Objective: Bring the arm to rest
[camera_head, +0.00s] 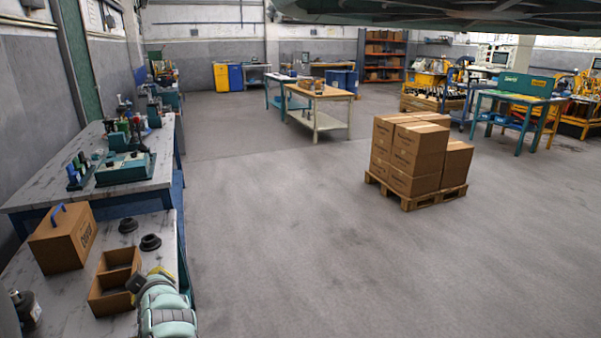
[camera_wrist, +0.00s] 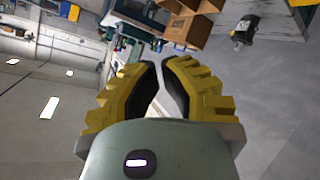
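My gripper (camera_head: 160,271) is at the lower left of the head view, in front of the near bench and beside the small cardboard compartment box. Its yellow fingers fill the middle of the wrist view (camera_wrist: 161,64). The fingertips are close together with a narrow gap between them, and nothing shows held there. My pale green arm end is seen behind the fingers, cut off by the bottom edge of the head view.
The near bench (camera_head: 65,290) carries a cardboard box with a blue handle (camera_head: 64,238), an open compartment box (camera_head: 112,278), black round parts (camera_head: 150,242) and a dark motor-like part (camera_head: 27,310). Stacked cartons (camera_head: 410,155) stand on a pallet. The floor between is clear.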

